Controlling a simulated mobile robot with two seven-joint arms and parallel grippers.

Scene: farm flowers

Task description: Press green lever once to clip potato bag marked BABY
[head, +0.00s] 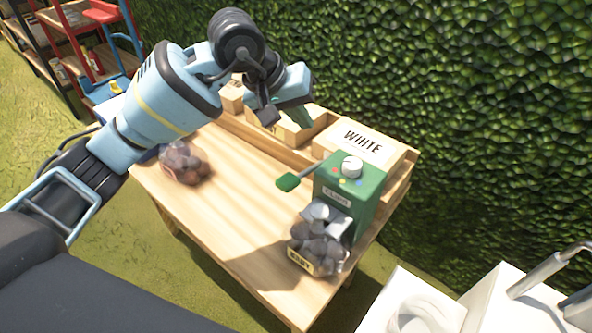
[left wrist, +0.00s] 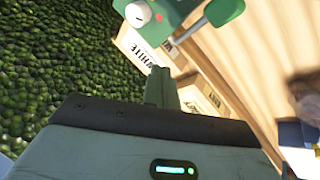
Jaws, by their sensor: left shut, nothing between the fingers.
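The green clipping machine (head: 365,200) stands on the right end of the wooden table, with a round white knob on top. Its lever ends in a green paddle (head: 287,182) sticking out to the left. The paddle (left wrist: 224,10) and part of the machine (left wrist: 172,12) also show at the top of the left wrist view. The potato bag marked BABY (head: 318,250) sits at the machine's front, its neck at the machine. My left gripper (head: 302,118) is shut and empty, above the back of the table, apart from the lever. It also shows in the left wrist view (left wrist: 160,78). My right gripper is out of view.
A box marked WHITE (head: 362,143) stands behind the machine, beside other wooden bins along the back. Another potato bag (head: 185,163) lies at the table's left. A hedge (head: 480,120) rises behind. The table's middle (head: 235,205) is clear.

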